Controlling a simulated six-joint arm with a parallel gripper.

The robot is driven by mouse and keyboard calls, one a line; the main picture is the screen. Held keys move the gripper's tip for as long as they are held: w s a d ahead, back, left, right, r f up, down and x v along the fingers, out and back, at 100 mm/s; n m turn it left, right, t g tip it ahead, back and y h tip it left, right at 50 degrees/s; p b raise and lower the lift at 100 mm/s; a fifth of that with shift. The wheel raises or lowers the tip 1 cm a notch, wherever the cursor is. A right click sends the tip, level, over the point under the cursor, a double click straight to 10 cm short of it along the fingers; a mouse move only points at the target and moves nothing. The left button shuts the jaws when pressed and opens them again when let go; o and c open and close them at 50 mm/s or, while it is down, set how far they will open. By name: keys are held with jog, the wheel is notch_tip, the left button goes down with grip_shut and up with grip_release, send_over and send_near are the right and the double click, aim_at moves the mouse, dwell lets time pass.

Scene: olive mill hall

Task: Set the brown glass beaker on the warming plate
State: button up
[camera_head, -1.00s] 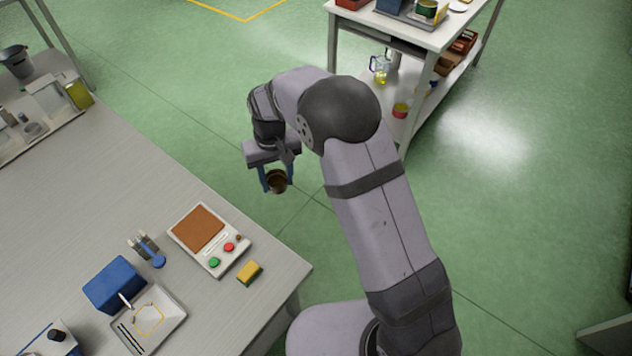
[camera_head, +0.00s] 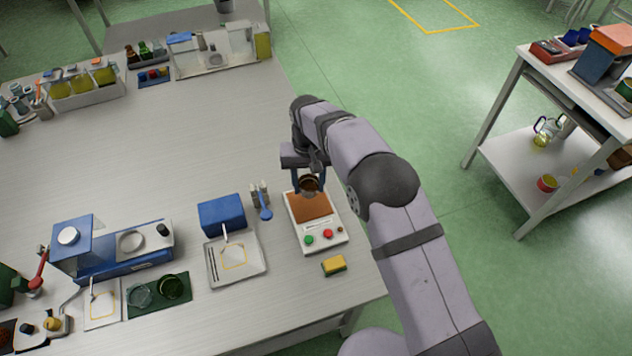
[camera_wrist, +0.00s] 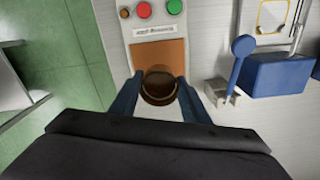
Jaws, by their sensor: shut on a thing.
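The brown glass beaker (camera_head: 309,184) is between the blue fingers of my gripper (camera_head: 308,180), which is shut on it. The beaker is upright and over the far part of the warming plate (camera_head: 317,235). The plate is a white unit with an orange-brown top and red and green buttons. In the wrist view the beaker (camera_wrist: 158,86) overlaps the near part of the brown top (camera_wrist: 160,54), between the fingertips (camera_wrist: 158,92). I cannot tell whether the beaker touches the plate.
Left of the plate stand a blue box (camera_head: 221,214), a small holder with a blue-headed tool (camera_head: 264,212) and a white tray (camera_head: 247,268). A yellow sponge (camera_head: 334,265) lies at the plate's front. A white cart (camera_head: 500,170) stands at right.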

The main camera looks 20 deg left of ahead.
aim_at(310, 203)
jog(key=shift+f+b, duration=1.65)
jog(key=shift+f, duration=0.95)
jog(key=shift+f, duration=0.35)
jog(key=o, duration=1.6)
jog(key=shift+r, duration=0.1)
jog(key=shift+r+p, duration=2.15)
jog(key=shift+r, duration=1.25)
